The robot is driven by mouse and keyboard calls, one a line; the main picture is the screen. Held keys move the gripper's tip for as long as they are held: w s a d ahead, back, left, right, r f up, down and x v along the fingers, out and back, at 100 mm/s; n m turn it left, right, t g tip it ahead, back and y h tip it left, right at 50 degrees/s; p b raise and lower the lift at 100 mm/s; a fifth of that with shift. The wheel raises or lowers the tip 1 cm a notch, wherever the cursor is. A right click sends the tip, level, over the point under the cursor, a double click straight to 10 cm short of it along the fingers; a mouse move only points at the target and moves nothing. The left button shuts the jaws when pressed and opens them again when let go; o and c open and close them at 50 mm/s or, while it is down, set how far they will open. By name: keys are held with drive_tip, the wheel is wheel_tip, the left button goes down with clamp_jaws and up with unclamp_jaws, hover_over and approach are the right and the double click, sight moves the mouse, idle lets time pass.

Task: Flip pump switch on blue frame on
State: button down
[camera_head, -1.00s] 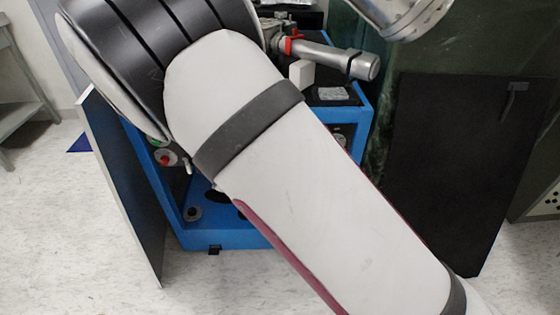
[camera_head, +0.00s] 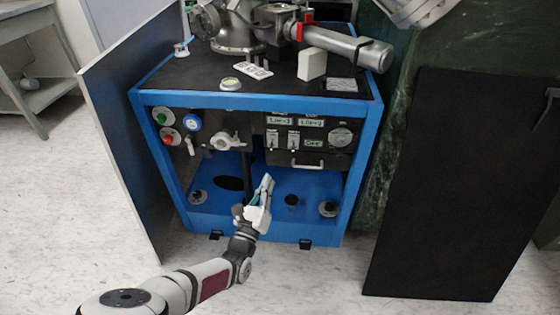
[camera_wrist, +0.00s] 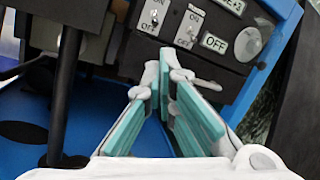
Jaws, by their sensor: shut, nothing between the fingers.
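The blue frame (camera_head: 262,103) stands in the middle of the head view, with a dark control panel under its top. Two small toggle switches sit side by side on the panel, the left switch (camera_head: 272,139) and the right switch (camera_head: 294,141). The wrist view shows the left switch (camera_wrist: 155,15) and right switch (camera_wrist: 188,33) with ON/OFF plates. Their lever positions are hard to tell, and I cannot tell which is the pump switch. My gripper (camera_head: 267,181) is shut and empty, below and in front of the panel. Its tips (camera_wrist: 164,62) appear just below the switches.
A panel handle (camera_head: 293,162) sits under the switches, and a round dial (camera_head: 341,137) to their right. A valve (camera_head: 228,141) and black post lie left. Open boards (camera_head: 125,150) and (camera_head: 450,180) flank the frame. The floor in front is mostly clear.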

sight(276, 150)
drive_tip(key=shift+s+a+f+n+y, duration=0.1)
drive_tip(key=shift+a+f+n+y, duration=0.2)
drive_tip(key=shift+a+f+n, duration=0.15)
drive_tip(key=shift+d+r, duration=0.1)
drive_tip(key=shift+d, duration=0.05)
drive_tip(key=b+x, duration=0.3)
drive_tip(key=x, duration=0.7)
drive_tip(key=shift+r, duration=0.1)
drive_tip(key=shift+s+r+p, duration=0.1)
drive_tip(key=shift+r+p, duration=0.15)
drive_tip(key=shift+p, duration=0.55)
drive_tip(key=shift+s+r+g+p, duration=0.25)
drive_tip(key=shift+g+p, duration=0.55)
drive_tip(key=shift+p, duration=1.5)
